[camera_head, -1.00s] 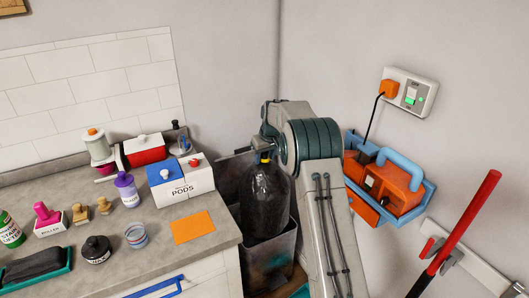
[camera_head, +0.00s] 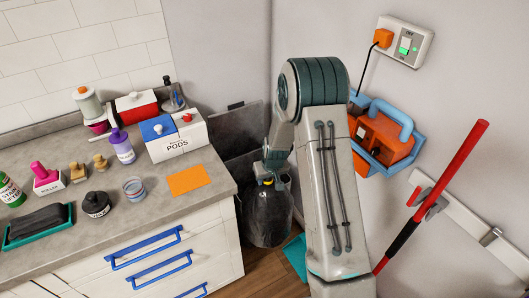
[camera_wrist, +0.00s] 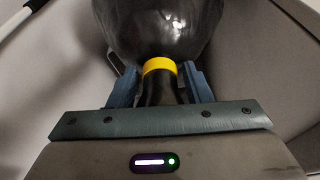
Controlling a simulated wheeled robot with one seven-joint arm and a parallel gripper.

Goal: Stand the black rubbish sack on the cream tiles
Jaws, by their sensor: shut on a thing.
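The black rubbish sack (camera_head: 268,218) hangs low between the counter's end and my arm. It is glossy and round, with a yellow tie at its neck. My gripper (camera_head: 268,172) is above it, pointing down. In the wrist view, the blue fingers of my gripper (camera_wrist: 160,82) are shut on the dark neck by the yellow band, and the sack (camera_wrist: 158,28) bulges beyond. I cannot tell whether the sack's underside touches anything. No cream floor tiles can be made out; the visible floor (camera_head: 228,284) is brown wood.
The counter (camera_head: 215,190) with blue-handled drawers stands close on the left, with a pods box (camera_head: 178,140) and bottles on top. A blue caddy (camera_head: 388,135) and a red-handled tool (camera_head: 450,185) are on the right wall. Dark panels (camera_head: 238,130) lean in the corner. A teal item (camera_head: 296,255) lies on the floor.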

